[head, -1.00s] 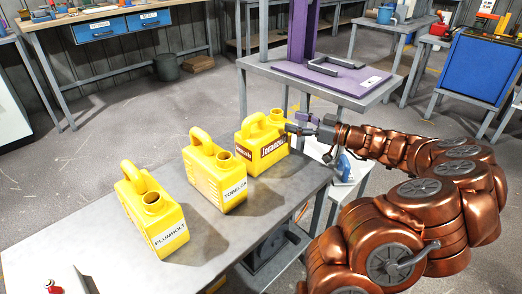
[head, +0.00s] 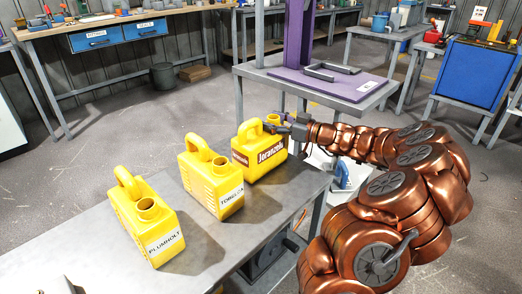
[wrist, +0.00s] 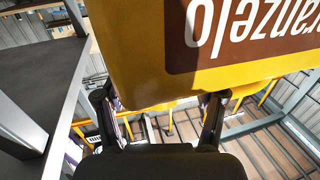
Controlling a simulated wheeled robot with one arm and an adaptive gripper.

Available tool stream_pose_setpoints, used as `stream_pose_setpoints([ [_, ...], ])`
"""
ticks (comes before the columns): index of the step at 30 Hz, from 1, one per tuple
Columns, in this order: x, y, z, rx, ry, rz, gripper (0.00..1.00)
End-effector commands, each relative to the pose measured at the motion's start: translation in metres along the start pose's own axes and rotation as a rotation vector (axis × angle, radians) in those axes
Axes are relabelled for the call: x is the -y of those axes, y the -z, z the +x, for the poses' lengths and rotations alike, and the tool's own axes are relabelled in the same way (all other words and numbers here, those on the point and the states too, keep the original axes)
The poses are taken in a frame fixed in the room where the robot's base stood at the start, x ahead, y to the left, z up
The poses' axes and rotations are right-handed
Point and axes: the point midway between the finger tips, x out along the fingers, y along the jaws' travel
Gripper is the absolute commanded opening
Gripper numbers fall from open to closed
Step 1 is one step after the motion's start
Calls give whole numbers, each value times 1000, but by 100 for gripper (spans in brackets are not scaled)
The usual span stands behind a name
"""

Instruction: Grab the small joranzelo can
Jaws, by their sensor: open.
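The yellow Joranzelo can (head: 260,163) has a brown label with white lettering and stands upright at the far right end of the row on the grey table. My gripper (head: 272,124) is at its upper right side, by the spout and handle. In the wrist view the can (wrist: 140,50) fills the upper middle, its lettering upside down. My gripper (wrist: 160,102) is open there, with one dark finger at each side of the can's near edge. I cannot tell whether the fingers touch it.
The yellow Tobelca can (head: 208,180) stands just left of it, and the Plumholt can (head: 140,225) further left, both on the grey table (head: 235,240). A grey stand with a purple plate (head: 325,80) is behind. Bare floor lies at the back left.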

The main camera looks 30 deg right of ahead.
Motion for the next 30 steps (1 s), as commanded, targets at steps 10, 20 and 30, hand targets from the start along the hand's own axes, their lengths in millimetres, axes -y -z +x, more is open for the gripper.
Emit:
stream_pose_setpoints([
  [10, 0, 0, 0, 0, 0, 0, 44],
  [20, 0, 0, 0, 0, 0, 0, 10],
  [30, 0, 0, 0, 0, 0, 0, 0],
])
